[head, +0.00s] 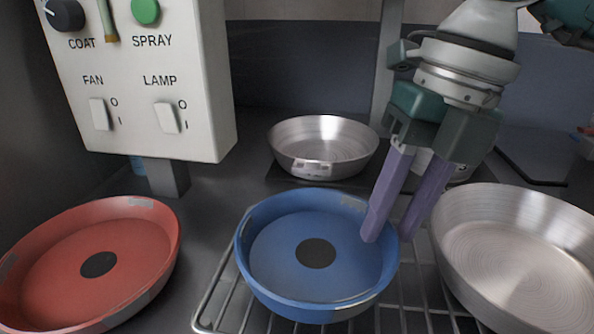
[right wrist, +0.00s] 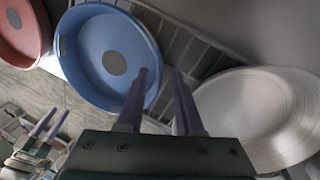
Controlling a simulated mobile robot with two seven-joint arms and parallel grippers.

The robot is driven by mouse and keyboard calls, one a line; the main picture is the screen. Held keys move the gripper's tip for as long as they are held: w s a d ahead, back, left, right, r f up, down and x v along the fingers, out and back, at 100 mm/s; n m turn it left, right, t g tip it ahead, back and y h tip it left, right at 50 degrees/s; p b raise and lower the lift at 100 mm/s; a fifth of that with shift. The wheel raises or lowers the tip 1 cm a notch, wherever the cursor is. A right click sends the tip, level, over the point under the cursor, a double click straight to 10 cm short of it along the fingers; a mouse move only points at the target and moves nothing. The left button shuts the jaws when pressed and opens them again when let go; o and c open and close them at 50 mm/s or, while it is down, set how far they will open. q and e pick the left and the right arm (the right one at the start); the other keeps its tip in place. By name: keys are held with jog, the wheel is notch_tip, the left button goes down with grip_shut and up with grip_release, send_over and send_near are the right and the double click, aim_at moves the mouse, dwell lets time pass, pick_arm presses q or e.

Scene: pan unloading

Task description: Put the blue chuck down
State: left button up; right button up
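The blue chuck (head: 285,262), a shallow round dish with a dark centre disc, sits level over the wire rack (head: 212,308). Its underside is hidden, so I cannot tell whether it touches the rack. My right gripper (head: 388,238) is at its right rim, one finger over the inside and one outside. In the right wrist view the fingers (right wrist: 161,72) stand apart with a gap, and the blue chuck (right wrist: 90,55) lies at the upper left. My left gripper (right wrist: 52,122) shows only in the right wrist view, low at left, fingers apart and empty.
A red chuck (head: 130,255) is at left. A metal pan (head: 325,150) stands behind, and a larger metal pan (head: 520,250) stands close at right. A control box (head: 150,60) with switches rises at the back left.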

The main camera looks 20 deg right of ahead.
jog(key=shift+r, duration=0.1)
jog(key=p+v, duration=0.1)
jog(key=v, duration=1.1)
